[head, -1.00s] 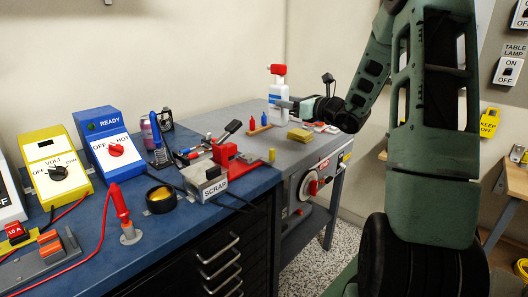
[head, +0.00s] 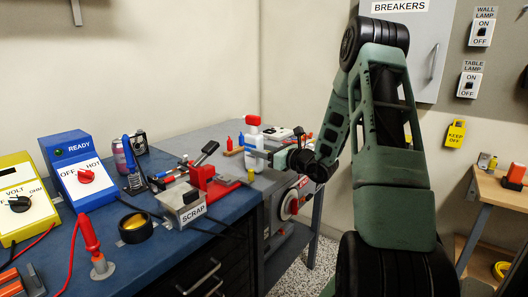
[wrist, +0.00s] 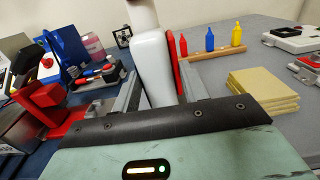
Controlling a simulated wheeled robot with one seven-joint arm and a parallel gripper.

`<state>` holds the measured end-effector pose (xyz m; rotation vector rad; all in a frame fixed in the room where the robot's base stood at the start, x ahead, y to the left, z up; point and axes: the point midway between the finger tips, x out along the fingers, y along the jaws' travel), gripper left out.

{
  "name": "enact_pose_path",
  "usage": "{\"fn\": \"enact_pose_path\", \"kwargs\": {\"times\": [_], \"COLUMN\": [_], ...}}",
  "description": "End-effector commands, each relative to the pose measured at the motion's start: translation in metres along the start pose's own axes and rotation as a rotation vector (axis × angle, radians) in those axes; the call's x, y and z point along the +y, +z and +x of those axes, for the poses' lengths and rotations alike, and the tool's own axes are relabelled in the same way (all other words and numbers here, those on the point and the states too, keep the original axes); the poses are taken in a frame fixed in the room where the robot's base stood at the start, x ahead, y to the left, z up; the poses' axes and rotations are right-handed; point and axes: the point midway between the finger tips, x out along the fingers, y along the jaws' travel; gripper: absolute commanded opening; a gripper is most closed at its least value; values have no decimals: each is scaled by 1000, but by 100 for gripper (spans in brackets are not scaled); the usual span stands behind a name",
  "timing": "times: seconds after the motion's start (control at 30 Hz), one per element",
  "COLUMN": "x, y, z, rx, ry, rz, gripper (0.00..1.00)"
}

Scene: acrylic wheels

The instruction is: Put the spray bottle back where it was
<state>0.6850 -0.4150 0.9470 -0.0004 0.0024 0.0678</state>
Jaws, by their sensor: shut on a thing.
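The spray bottle (head: 252,136) is white with a red top and a blue label in the head view. In the wrist view the white bottle body (wrist: 152,65) stands between the two fingers of my gripper (wrist: 158,92), and its top is cut off by the frame. My gripper (head: 262,153) is shut on the bottle and holds it upright at the grey table, near the blue bench. I cannot tell whether the bottle's base touches a surface; it is hidden.
A wooden rack with small red, blue and yellow bottles (wrist: 215,51) stands behind the bottle. Yellow sponges (wrist: 263,90) are stacked to its right. A red vise (head: 204,175) and the SCRAP box (head: 181,201) stand on the blue bench to the left. Grey tabletop is clear between rack and sponges.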

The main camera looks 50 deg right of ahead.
Motion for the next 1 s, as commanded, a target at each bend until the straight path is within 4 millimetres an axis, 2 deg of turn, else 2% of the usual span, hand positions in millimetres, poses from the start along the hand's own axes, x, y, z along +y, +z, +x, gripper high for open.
{"fn": "enact_pose_path", "kwargs": {"times": [0.27,0.3,0.37,0.73,0.87,1.0], "x": [0,0,0,0,-1,-1], "y": [-3,-3,-2,4,0,0], "z": [0,0,0,0,-19,-49], "rx": [-2,0,0,0,2,2], "ry": [1,0,0,1,-3,-4], "rz": [-1,0,0,0,1,0], "gripper": [37,52,65,65,65,65]}}
